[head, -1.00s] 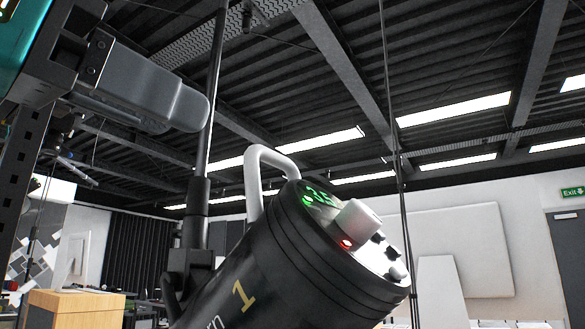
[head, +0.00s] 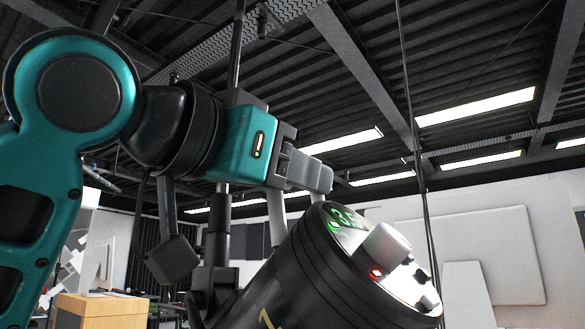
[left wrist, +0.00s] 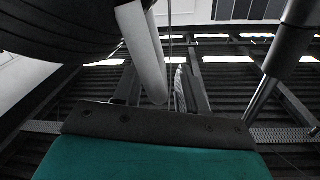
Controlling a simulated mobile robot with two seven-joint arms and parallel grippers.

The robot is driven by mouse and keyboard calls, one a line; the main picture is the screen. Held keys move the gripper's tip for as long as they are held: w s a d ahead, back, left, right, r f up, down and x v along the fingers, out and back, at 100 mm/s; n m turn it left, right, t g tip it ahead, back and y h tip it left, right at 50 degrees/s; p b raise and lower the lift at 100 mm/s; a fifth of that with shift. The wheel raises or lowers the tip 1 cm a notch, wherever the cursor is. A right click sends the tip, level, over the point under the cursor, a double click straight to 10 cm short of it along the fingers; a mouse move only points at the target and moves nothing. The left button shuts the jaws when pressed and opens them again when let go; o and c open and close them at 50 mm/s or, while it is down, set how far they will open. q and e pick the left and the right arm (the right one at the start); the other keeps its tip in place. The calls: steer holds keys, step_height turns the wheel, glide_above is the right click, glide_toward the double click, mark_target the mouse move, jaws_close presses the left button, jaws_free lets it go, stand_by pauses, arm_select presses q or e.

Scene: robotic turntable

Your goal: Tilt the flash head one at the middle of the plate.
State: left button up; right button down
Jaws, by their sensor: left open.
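The flash head one (head: 310,270) is a black cylinder on a stand at the lower middle of the head view, tilted with its control end up to the right. That end has a green display, a white knob (head: 385,243) and a red light. Its white handle (head: 277,211) is partly hidden behind my left gripper (head: 322,178). The gripper is open, just above the flash head's upper end, at the handle. In the left wrist view the white handle (left wrist: 141,48) reaches down near the jaws; I cannot tell whether they touch. My right gripper is not in view.
A dark stand pole (head: 220,235) rises behind the flash head, and a thin pole (head: 410,110) stands to its right. A wooden cabinet (head: 100,310) is at the lower left. A white panel (head: 466,285) stands farther back at right.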

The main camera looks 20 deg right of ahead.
arm_select(q)
jaws_close()
stand_by(0.4)
